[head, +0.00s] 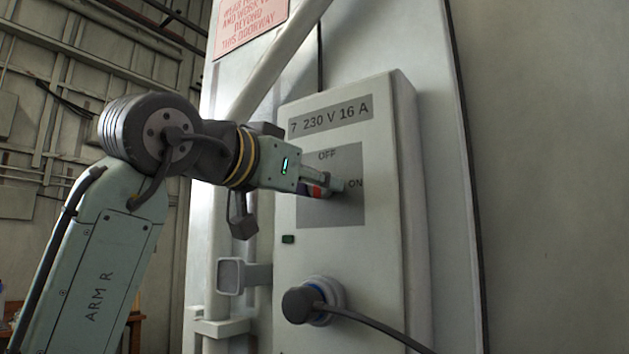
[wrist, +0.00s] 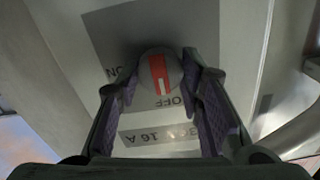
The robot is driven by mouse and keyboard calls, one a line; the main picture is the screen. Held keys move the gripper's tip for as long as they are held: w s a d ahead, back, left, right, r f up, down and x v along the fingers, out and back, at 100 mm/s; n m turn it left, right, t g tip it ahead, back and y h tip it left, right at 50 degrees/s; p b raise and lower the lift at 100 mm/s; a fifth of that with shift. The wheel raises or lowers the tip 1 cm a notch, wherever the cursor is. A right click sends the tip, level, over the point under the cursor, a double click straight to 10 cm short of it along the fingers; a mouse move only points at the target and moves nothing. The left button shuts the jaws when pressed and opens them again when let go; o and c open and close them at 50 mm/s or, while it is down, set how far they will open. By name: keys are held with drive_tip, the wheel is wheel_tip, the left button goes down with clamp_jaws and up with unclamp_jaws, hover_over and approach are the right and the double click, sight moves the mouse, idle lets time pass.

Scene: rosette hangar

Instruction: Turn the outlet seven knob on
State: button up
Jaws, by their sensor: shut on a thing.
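The outlet seven box (head: 388,150) is pale grey and labelled "7 230 V 16 A". Its darker plate (head: 347,212) carries OFF at the top and ON at the right. The knob (wrist: 158,72) is round and grey with a red stripe, and shows in the wrist view, where the plate appears turned upside down. The stripe runs roughly towards OFF, with a white mark at that end. My gripper (wrist: 160,84) is shut on the knob, one finger on each side. In the head view my gripper (head: 335,187) reaches the plate from the left and hides most of the knob.
A plug (head: 299,305) with a dark cable sits in the blue-ringed socket below the plate. A small dark green indicator (head: 288,239) is at the box's lower left. A grey bracket (head: 231,276) and a diagonal pipe (head: 281,57) lie left of the box.

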drive_tip(key=c, duration=0.5)
drive_tip(key=shift+o, duration=0.2)
drive_tip(key=shift+m, duration=0.4)
drive_tip(key=m, duration=1.7)
drive_tip(key=shift+d+f, duration=0.15)
drive_tip(key=shift+f, duration=0.05)
drive_tip(key=o, duration=1.2)
drive_tip(key=shift+c, duration=0.2)
